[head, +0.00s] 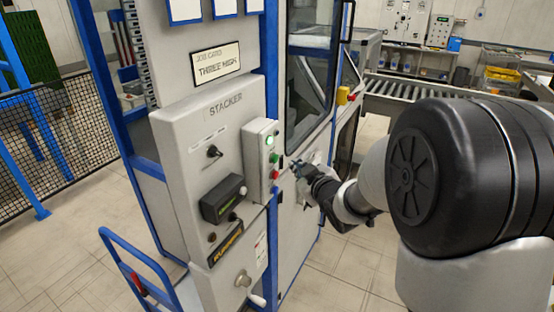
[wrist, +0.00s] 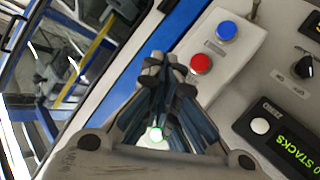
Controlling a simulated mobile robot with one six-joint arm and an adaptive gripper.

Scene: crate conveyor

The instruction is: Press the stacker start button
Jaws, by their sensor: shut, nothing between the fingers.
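The stacker panel (head: 215,120) is a light grey cabinet face marked STACKER. A narrow button box (head: 256,150) on its right side carries a lit whitish-green lamp (head: 270,140), a green button (head: 274,158) and a red button (head: 275,174). My gripper (head: 297,167) is shut and empty, just right of the box. In the wrist view its closed fingertips (wrist: 165,66) are beside the red button (wrist: 201,64), with a blue button (wrist: 226,31) beyond. The lit lamp (wrist: 154,134) shows between the fingers; the green button is hidden there. Contact cannot be told.
A dark display (head: 223,199) and black knobs sit left of the box. A blue-framed glass door (head: 310,75) stands behind. A yellow and red switch (head: 344,96) is on its frame. A roller conveyor (head: 410,90) runs at the back right. A blue cart handle (head: 140,260) is at lower left.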

